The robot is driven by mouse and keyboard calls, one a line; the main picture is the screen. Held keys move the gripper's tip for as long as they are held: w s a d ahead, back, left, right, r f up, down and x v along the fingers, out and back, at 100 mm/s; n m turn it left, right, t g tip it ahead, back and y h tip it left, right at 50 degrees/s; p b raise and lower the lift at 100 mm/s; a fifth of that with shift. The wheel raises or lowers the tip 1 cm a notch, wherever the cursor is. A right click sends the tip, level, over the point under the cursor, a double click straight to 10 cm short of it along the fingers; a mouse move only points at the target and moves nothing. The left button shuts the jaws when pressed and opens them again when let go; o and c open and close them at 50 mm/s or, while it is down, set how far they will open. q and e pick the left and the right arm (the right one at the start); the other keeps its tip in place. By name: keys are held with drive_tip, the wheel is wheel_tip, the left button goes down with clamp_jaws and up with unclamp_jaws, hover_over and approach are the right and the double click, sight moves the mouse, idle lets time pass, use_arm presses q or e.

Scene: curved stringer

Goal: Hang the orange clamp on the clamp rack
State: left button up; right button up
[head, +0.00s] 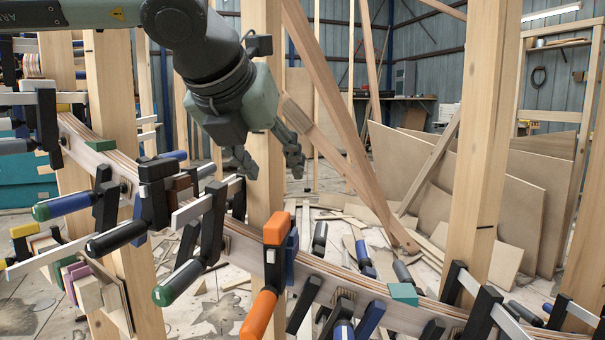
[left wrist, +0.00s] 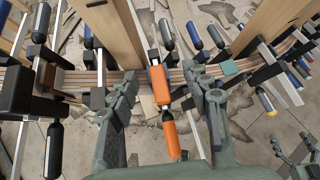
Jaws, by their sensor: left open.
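The orange clamp (head: 276,232) sits on the curved laminated stringer (head: 240,246), with its orange handle pointing down toward the front. In the left wrist view the clamp (left wrist: 160,86) lies between my two fingers, beyond the palm. My left gripper (head: 268,160) is open and empty, above and behind the clamp in the head view. It also shows in the left wrist view (left wrist: 165,82), fingers apart on either side of the clamp, with no clear contact. Grey-green fingers of my right gripper (left wrist: 293,152) show at the lower right of the left wrist view. I cannot pick out the clamp rack.
Several black clamps with green, blue and black handles, such as a green-handled one (head: 180,281), crowd the stringer on both sides. Wooden posts (head: 478,150) rise close behind it. A small green block (head: 404,293) lies on the stringer to the right.

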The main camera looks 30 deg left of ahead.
sight(281, 213)
use_arm(q)
drive_tip(key=f, duration=0.1)
drive_tip(key=f+y, duration=0.1)
drive_tip(key=f, duration=0.1)
drive_tip(key=shift+w+g, duration=0.4)
drive_tip(key=x, duration=0.7)
drive_tip(key=shift+s+a+f, duration=0.1)
drive_tip(key=shift+s+f, duration=0.15)
drive_tip(key=shift+f, duration=0.25)
clamp_jaws()
use_arm(e)
drive_tip(key=s+f+g, duration=0.1)
drive_tip(key=s, duration=0.1)
drive_tip(key=s+d+f+g, duration=0.1)
drive_tip(key=f, duration=0.1)
drive_tip(key=shift+s+f+h, duration=0.1)
drive_tip(key=shift+s+h, duration=0.25)
drive_tip(key=shift+h, duration=0.05)
use_arm(q)
drive_tip(key=shift+r, duration=0.1)
